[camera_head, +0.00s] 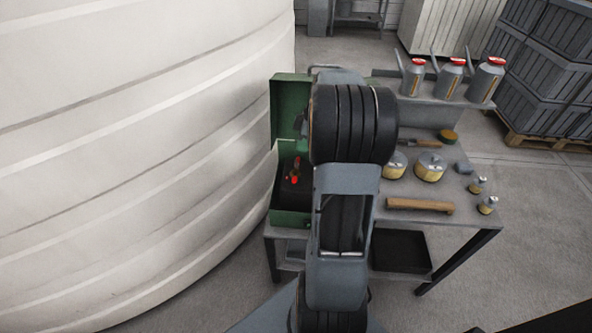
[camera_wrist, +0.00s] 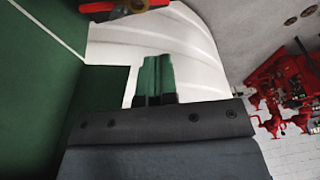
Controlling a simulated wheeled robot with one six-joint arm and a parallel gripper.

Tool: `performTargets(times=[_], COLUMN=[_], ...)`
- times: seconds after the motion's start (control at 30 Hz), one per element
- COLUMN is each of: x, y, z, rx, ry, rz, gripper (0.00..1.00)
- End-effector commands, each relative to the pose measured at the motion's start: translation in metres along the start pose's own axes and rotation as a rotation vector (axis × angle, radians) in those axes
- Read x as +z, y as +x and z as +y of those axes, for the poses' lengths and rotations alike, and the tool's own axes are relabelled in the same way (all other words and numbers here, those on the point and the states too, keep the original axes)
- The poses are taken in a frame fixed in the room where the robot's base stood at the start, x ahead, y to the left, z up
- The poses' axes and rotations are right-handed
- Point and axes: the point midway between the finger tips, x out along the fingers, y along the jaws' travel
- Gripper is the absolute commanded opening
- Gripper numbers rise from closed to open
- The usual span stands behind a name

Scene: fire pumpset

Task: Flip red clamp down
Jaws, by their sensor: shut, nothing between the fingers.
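A red part with a dark round hub and a yellowish piece (camera_wrist: 125,8) lies at the top edge of the wrist view, cut off by the frame; it may be the red clamp. In the head view, small red parts (camera_head: 295,179) show inside an open green box (camera_head: 291,218) on the left of the bench. I cannot tell which of them is the clamp or its exact tilt. My gripper (camera_wrist: 156,62) is shut and empty in the wrist view, apart from the red part. In the head view my arm hides most of the gripper.
A large white ribbed tank (camera_head: 140,150) stands close left of the box. The bench (camera_head: 460,215) holds round filters (camera_head: 430,167), a wooden-looking bar (camera_head: 420,205) and small bottles. Grey canisters (camera_head: 450,78) stand on the raised shelf. Red machinery (camera_wrist: 295,85) shows at right in the wrist view.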

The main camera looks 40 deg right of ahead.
Motion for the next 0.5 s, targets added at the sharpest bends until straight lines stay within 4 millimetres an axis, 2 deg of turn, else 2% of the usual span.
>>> performTargets(times=[0.03, 0.2, 0.5], x=[0.0, 0.0, 0.004], y=[0.012, 0.045, 0.092], z=[-0.001, -0.001, -0.003], rx=[-0.006, -0.005, -0.003], ry=[0.0, 0.001, 0.003], rz=[0.0, -0.001, -0.001], gripper=[0.0, 0.0, 0.0])
